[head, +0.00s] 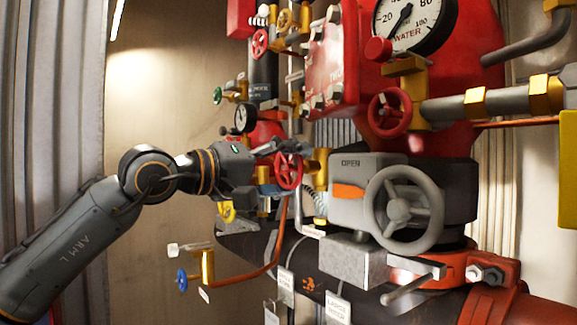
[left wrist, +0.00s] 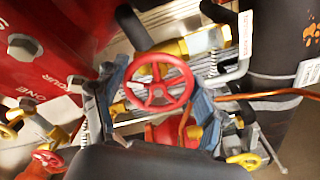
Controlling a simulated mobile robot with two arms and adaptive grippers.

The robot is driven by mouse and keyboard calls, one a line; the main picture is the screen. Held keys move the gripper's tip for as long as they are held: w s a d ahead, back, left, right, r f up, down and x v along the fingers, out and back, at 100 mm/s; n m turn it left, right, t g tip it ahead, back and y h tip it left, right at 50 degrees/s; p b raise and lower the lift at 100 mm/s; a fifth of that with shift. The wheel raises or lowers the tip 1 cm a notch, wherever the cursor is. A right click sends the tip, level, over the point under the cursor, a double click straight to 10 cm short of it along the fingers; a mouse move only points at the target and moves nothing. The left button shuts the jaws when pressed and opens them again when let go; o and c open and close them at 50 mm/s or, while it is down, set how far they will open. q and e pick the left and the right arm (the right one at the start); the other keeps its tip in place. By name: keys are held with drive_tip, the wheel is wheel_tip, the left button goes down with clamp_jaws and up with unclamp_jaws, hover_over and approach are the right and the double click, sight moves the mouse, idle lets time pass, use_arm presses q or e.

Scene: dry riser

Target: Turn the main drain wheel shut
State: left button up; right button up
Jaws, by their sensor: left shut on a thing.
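A small red spoked handwheel (head: 289,171), which I take to be the main drain wheel, sits on a brass valve left of the big grey wheel. My left gripper (head: 270,160) reaches it from the left and is shut on it. In the left wrist view the red wheel (left wrist: 160,83) lies between the two fingers of my left gripper (left wrist: 158,100), one on each side of its rim. Finger contact is partly hidden in the head view. My right gripper is not in view.
A large grey handwheel (head: 403,210) on a grey gearbox stands close right. Another red wheel (head: 389,112) is above it, below a water gauge (head: 414,18). A copper pipe (head: 262,275), a blue wheel (head: 182,280) and hanging tags lie below my arm.

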use_arm(q)
drive_tip(key=m+p, duration=0.1)
drive_tip(key=m, duration=0.3)
drive_tip(key=shift+w+f+m, duration=0.1)
drive_tip(key=shift+m, duration=0.2)
drive_tip(key=shift+a+m, duration=0.1)
drive_tip(key=shift+m, duration=1.7)
drive_tip(key=shift+f, duration=0.1)
drive_tip(key=o, duration=1.2)
drive_tip(key=shift+a+p, duration=0.1)
drive_tip(key=shift+p, duration=0.2)
drive_tip(key=v, duration=1.1)
drive_tip(key=shift+s+a, duration=0.2)
drive_tip(key=shift+a, duration=0.1)
